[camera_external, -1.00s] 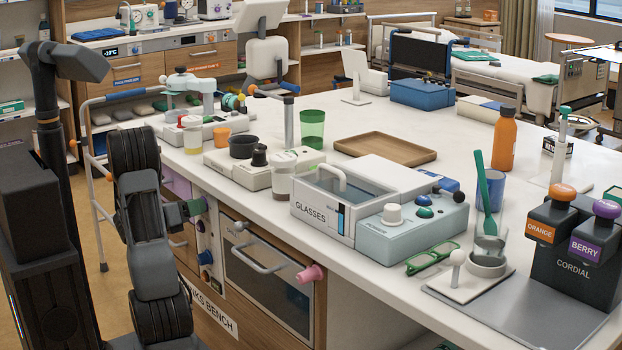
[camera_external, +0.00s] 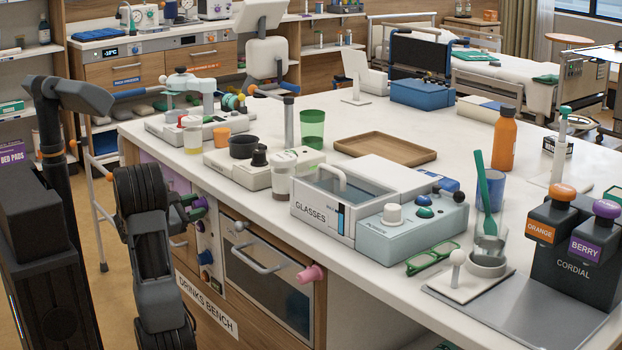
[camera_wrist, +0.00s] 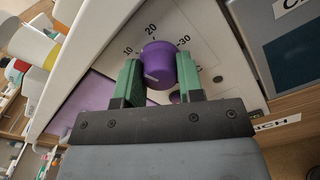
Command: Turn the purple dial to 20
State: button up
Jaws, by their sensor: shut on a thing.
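The purple dial (camera_wrist: 159,60) sits on a pale panel in the wrist view, with 10 at its left, 20 above it and 30 at its right. A short white mark shows low on its face; I cannot tell exactly which number it lines up with. My gripper (camera_wrist: 158,76) has its green fingers on either side of the dial and is shut on it. In the external view the dial (camera_external: 199,203) shows small on the bench front, partly hidden by my gripper (camera_external: 190,209).
An oven-like door (camera_external: 265,272) with a bar handle and a pink knob (camera_external: 311,274) are to the right. The bench top (camera_external: 360,120) above holds several devices and containers.

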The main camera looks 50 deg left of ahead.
jog(key=m+b, duration=0.4)
jog(key=shift+f+m+b, duration=0.3)
jog(key=shift+b, duration=0.05)
jog(key=m+b, duration=0.3)
jog(key=b, duration=0.1)
jog(key=shift+r, duration=0.2)
jog(key=shift+m, duration=0.4)
jog(key=o, duration=0.9)
jog(key=shift+r, duration=0.1)
jog(key=shift+s, duration=0.1)
jog(key=s+p, duration=0.4)
jog(key=s, duration=0.9)
jog(key=shift+s, duration=0.3)
